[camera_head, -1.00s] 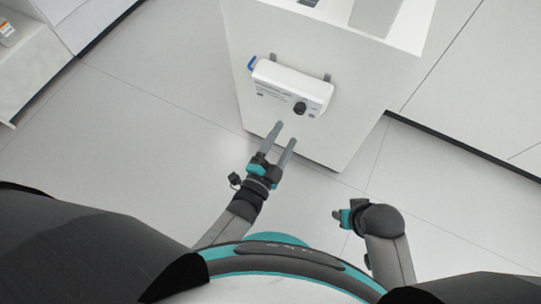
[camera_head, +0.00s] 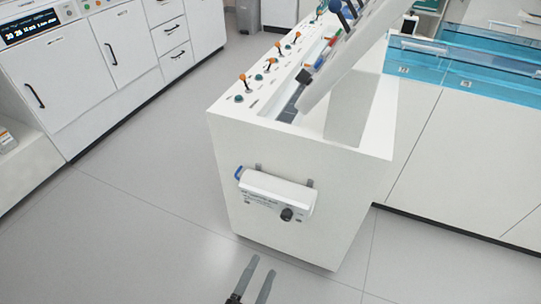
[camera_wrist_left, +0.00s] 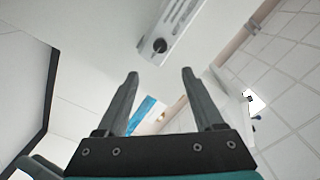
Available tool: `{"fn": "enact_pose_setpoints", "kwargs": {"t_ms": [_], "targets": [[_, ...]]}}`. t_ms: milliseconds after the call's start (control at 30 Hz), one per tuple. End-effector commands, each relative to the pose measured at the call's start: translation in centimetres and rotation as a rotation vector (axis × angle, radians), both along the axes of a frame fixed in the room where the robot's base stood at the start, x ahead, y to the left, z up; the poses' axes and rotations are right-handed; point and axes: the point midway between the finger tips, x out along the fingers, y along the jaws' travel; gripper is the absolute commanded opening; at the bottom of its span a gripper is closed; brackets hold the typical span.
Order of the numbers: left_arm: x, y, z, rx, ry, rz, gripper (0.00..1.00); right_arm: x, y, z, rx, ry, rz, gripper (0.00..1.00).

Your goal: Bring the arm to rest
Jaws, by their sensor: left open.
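My left gripper (camera_head: 253,278) shows at the bottom edge of the head view, with its two grey fingers apart and nothing between them. It also shows in the left wrist view (camera_wrist_left: 160,90), open and empty. It is in front of the white cabinet (camera_head: 290,225) and apart from it. My right gripper is not in view in the head view now.
A white box with a black knob (camera_head: 265,196) is mounted on the cabinet's near face. Several orange-tipped levers (camera_head: 270,62) stand on the cabinet's top. Drawers and doors (camera_head: 110,55) line the back left. Blue transparent panels (camera_head: 440,68) are at the right. The grey floor (camera_head: 130,240) at left is clear.

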Motion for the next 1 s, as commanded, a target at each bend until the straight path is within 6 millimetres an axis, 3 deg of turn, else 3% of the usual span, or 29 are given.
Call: {"fn": "enact_pose_setpoints", "kwargs": {"t_ms": [133,233,467,700,900,1000], "targets": [[0.0,0.1,-0.2,-0.002,0.012,0.001,0.69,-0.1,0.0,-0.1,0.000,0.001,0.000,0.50],[-0.3,0.6,-1.4,-0.019,0.085,0.005,0.69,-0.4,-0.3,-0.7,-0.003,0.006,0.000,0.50],[-3.3,4.6,-8.2,-0.121,0.502,0.094,0.69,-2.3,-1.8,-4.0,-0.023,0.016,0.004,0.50],[-10.2,10.9,-14.6,-0.243,0.969,0.341,0.69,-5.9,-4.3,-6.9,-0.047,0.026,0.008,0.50],[-16.8,15.8,-16.9,-0.317,1.254,0.605,0.69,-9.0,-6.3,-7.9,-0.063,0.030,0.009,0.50],[-19.1,17.4,-17.3,-0.337,1.333,0.705,0.69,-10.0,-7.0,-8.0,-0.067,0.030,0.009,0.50]]}}
